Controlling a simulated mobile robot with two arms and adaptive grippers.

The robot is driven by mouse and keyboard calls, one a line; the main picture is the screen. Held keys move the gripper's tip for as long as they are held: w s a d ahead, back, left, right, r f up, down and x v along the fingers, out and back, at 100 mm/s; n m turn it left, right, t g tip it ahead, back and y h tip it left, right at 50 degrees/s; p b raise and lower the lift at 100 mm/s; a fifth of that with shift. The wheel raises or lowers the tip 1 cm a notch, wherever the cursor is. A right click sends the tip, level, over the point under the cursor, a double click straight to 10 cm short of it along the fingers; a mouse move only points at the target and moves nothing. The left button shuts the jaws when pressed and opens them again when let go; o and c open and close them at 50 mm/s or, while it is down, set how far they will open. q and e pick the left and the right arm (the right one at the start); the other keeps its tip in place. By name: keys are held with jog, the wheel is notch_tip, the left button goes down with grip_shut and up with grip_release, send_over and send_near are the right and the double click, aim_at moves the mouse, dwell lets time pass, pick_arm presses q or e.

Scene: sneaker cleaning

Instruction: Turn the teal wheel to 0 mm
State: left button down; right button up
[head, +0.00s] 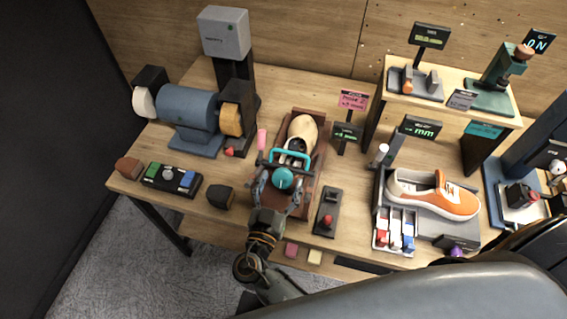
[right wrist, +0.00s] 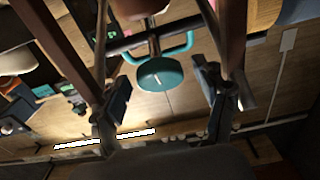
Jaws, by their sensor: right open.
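The teal wheel (head: 284,179) sits at the front end of a wooden stand (head: 304,172) that holds a beige shoe form (head: 301,131). A teal U-shaped handle (head: 291,156) stands just behind the wheel. My right gripper (head: 281,190) is open, with one finger on each side of the wheel. In the right wrist view, the wheel (right wrist: 160,77) shows a pale line on its face, between the two spread fingers (right wrist: 165,92). Gaps show on both sides there, so the fingers appear apart from it. A small display (head: 346,132) stands behind right; its reading is too small to tell.
A bench grinder (head: 190,108) and a button box (head: 171,178) stand left. A small box with a red button (head: 327,212) is close to the right of the stand. An orange and white sneaker (head: 433,191) lies further right. A dark block (head: 220,196) sits left of my right gripper.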

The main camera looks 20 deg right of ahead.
pick_arm(q)
jog(key=shift+w+r, duration=0.1)
jog(key=shift+w, duration=0.2)
jog(key=shift+s, duration=0.1)
pick_arm(e)
jog(key=shift+s, duration=0.1)
jog(key=c, duration=1.1)
pick_arm(q)
jog(key=shift+s+a, duration=0.1)
jog(key=shift+s, duration=0.05)
pick_arm(e)
jog(key=shift+r, duration=0.1)
